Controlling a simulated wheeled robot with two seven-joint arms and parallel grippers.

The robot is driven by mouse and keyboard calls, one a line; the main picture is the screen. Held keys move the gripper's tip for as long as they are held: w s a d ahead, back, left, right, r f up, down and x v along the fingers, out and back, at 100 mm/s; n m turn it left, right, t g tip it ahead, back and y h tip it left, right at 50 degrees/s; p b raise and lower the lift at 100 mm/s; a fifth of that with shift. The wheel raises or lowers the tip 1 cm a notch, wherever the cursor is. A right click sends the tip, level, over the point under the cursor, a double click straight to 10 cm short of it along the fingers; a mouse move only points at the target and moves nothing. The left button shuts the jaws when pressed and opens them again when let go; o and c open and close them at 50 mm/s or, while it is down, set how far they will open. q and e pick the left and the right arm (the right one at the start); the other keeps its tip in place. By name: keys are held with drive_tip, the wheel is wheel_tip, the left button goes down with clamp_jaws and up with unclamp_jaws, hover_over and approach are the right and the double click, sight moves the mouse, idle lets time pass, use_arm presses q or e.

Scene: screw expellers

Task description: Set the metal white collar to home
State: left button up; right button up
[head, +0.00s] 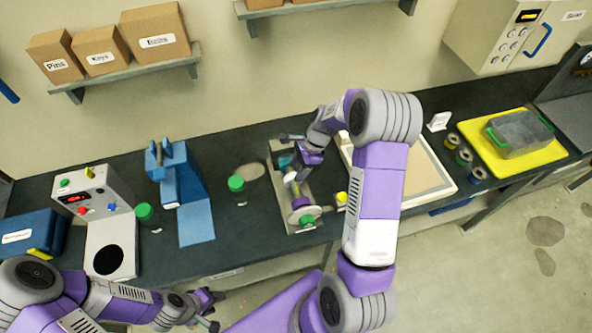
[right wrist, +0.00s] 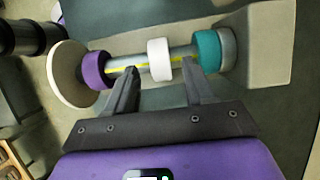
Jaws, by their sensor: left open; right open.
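The white collar (right wrist: 159,59) sits on a metal shaft (right wrist: 180,53) with a yellow line along it. It is between a purple collar (right wrist: 93,70) at the left and a teal collar (right wrist: 207,52) at the right, apart from both. My right gripper (right wrist: 158,78) is open, with one fingertip on each side of the white collar and a gap on both sides. My left gripper (head: 213,310) is open and empty, low in front of the bench.
A pale disc (right wrist: 66,75) ends the shaft near the purple collar; a grey block (right wrist: 262,45) stands at the other end. Green-capped jars (head: 237,184), a blue press (head: 185,185) and a framed tray (head: 440,168) are nearby on the dark bench.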

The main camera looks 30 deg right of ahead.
drive_tip(key=v, duration=0.5)
drive_tip(key=shift+s+d+r, duration=0.1)
drive_tip(key=shift+r, duration=0.25)
